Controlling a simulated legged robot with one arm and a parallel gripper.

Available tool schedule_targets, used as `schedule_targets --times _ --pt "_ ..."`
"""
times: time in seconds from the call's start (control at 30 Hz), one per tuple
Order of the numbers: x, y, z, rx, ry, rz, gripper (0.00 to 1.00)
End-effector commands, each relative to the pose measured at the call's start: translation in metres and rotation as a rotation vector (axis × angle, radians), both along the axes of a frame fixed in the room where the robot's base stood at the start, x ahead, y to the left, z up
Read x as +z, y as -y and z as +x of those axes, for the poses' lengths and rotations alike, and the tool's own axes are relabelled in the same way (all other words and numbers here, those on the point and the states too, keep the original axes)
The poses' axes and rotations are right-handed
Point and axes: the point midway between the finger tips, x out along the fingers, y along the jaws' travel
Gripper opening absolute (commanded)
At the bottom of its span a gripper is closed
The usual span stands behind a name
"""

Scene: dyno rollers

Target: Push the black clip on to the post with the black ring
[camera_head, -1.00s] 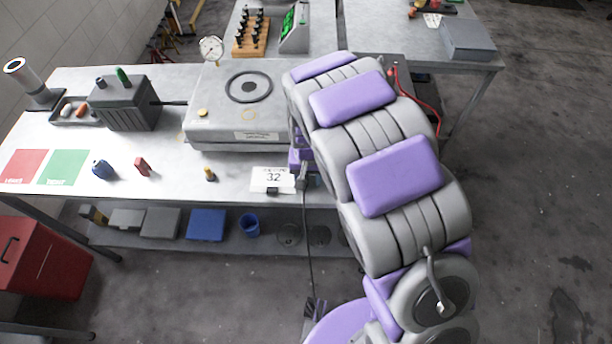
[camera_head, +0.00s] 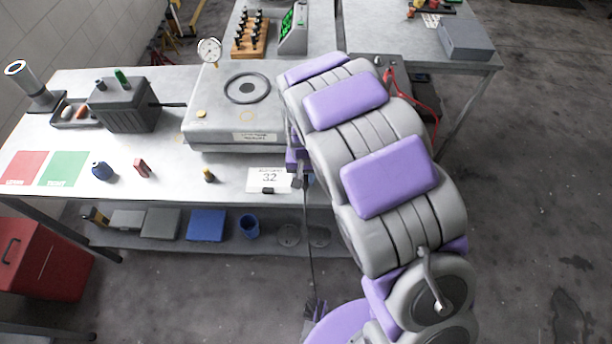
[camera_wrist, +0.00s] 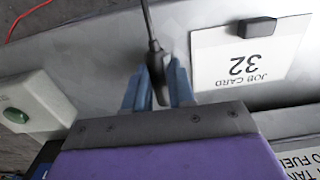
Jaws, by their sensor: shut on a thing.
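My gripper (camera_wrist: 159,76) is shut on the black clip (camera_wrist: 157,94), which sits between its two blue-grey fingers in the wrist view. A black cable (camera_wrist: 149,25) runs from the clip toward the top of that view. In the head view my gripper (camera_head: 298,178) is small, just right of the job card at the bench's front edge, and the cable (camera_head: 309,240) hangs down to the floor. I cannot make out the post with the black ring in either view; my arm covers part of the bench.
The white job card (camera_head: 268,179) marked 32 carries a small black block. A grey box with a green button (camera_wrist: 30,110) is at left in the wrist view. A red cable (camera_head: 428,103) lies right of my arm.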

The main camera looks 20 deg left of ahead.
Motion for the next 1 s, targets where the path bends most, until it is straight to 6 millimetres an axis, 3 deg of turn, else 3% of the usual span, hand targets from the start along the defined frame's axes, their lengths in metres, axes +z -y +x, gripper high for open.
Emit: schedule_targets --times 0.6,1.0 --pt "0.048 0.003 0.001 0.0 0.004 0.005 0.0" --pt "0.066 0.0 0.0 0.0 0.0 0.0 0.0"
